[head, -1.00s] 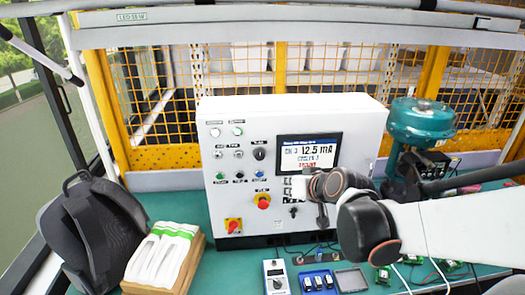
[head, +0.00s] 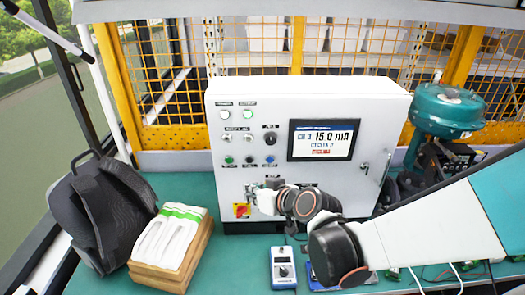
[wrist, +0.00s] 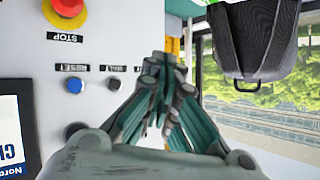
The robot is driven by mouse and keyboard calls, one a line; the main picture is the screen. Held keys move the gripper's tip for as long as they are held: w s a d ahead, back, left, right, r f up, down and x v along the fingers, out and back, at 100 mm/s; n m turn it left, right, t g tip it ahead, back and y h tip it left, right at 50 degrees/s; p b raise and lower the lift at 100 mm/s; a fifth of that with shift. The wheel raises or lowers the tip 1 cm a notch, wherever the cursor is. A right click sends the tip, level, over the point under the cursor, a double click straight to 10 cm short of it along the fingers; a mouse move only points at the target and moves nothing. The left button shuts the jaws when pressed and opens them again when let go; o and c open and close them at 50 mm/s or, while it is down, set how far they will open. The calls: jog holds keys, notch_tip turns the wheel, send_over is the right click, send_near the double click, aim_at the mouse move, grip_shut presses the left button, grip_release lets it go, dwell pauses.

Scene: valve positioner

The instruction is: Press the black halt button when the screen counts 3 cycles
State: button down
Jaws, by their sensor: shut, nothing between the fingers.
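The black halt button (head: 249,160) sits on the white cabinet's front between a green and a blue button. In the wrist view, which is upside down, the black button (wrist: 114,84) shows just left of my fingers. The screen (head: 323,140) reads 15.0 mA; its cycle line is too small to read surely. My gripper (head: 254,187) is shut and empty, in front of the panel below the button row. In the wrist view its fingers (wrist: 165,65) come together near the panel; I cannot tell whether they touch it.
The blue button (wrist: 75,85) and red stop button (wrist: 68,6) are close by in the wrist view. A red-yellow switch (head: 242,211) is low on the cabinet. A backpack (head: 95,215) and wooden box (head: 175,265) stand left. A handheld meter (head: 283,268) lies in front.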

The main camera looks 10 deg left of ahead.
aim_at(249, 160)
jog(key=w+a, duration=0.2)
jog(key=w, duration=0.6)
jog(key=shift+w, duration=0.35)
jog(key=shift+w, duration=0.1)
dwell(1.2)
jog(key=shift+w+a, duration=0.1)
jog(key=shift+w, duration=0.2)
jog(key=shift+w+a, duration=0.1)
jog(key=shift+w, duration=0.25)
dwell(0.7)
jog(key=shift+s, duration=0.1)
jog(key=shift+s+d+b, duration=0.2)
jog(key=shift+s+b, duration=0.15)
jog(key=shift+s, duration=0.35)
